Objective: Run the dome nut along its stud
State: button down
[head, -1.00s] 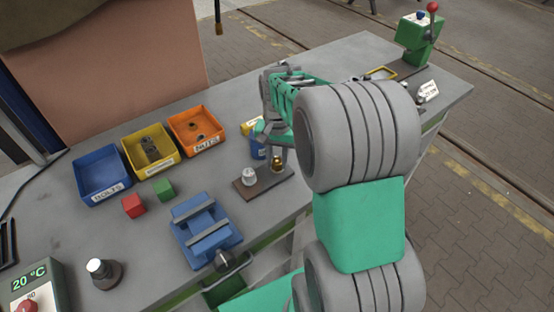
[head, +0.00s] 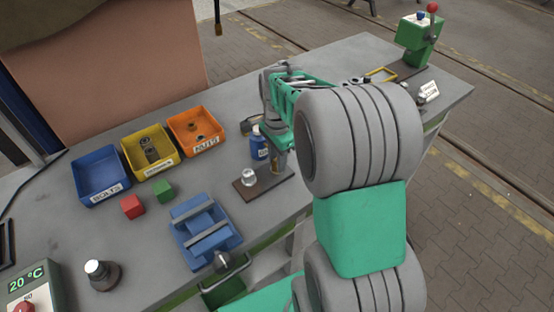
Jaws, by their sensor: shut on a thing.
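A dark brown board (head: 263,188) lies on the grey bench and bears two upright fittings. A pale, silvery round-topped piece (head: 249,177) stands at its left. At its right end, a brass dome nut (head: 278,170) sits on its stud, mostly hidden by my gripper. My gripper (head: 277,158) points down over that right end and is shut on the dome nut. The stud's thread and the fingertips are too small and covered to make out.
A blue bottle (head: 259,145) stands close behind the board. A blue vise (head: 206,233) is in front left, with red (head: 132,206) and green (head: 163,190) cubes beyond. Blue (head: 100,176), yellow (head: 150,152) and orange (head: 196,131) bins stand at the back.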

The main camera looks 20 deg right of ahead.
jog(key=shift+w+r+m, duration=0.2)
jog(key=shift+r+m, duration=0.1)
jog(key=c, duration=1.5)
grip_release()
jog(key=o, duration=0.4)
jog(key=shift+s+f, duration=0.15)
jog(key=shift+f, duration=0.05)
jog(key=shift+r, duration=0.1)
notch_tip(320, 180, up, 8)
jog(key=shift+f+b, duration=0.15)
jog(key=shift+b, duration=0.4)
